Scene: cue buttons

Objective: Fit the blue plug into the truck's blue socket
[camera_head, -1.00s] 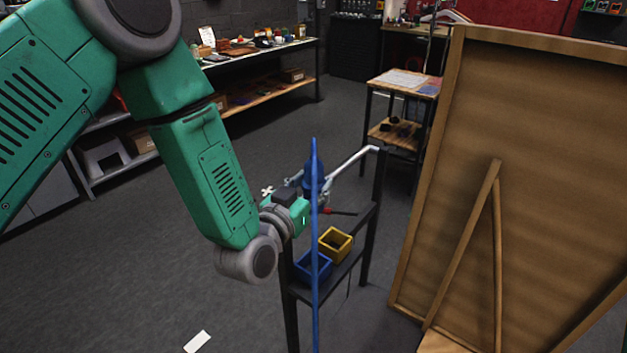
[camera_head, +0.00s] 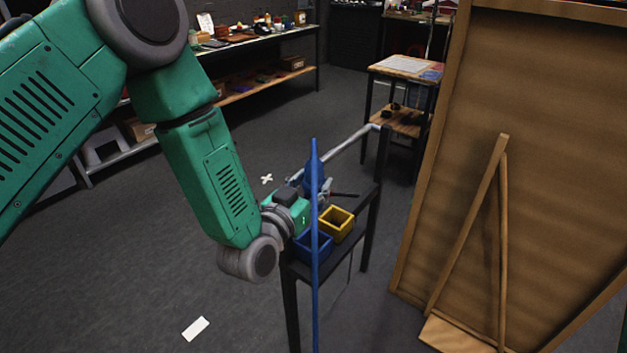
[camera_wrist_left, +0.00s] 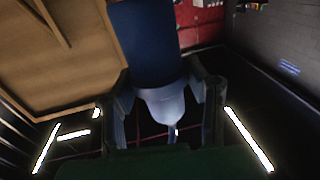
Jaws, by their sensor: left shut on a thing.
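The blue plug (camera_head: 315,174) is in my left gripper (camera_head: 318,190) in the head view, above the black stand and just behind the bins. In the left wrist view the plug (camera_wrist_left: 147,42) is a dark blue block with a paler rounded part (camera_wrist_left: 166,104) below it. The left gripper's fingers (camera_wrist_left: 168,108) are on both sides of that pale part, shut on it. A thin blue upright partly covers the plug and gripper in the head view. I cannot make out the truck or its blue socket. My right gripper is not in view.
The black stand (camera_head: 366,230) holds a blue bin (camera_head: 312,248) and a yellow bin (camera_head: 337,223), close to the gripper. The thin blue upright (camera_head: 315,290) stands in front. A large brown board (camera_head: 450,110) blocks the right. Open floor (camera_head: 110,260) lies left.

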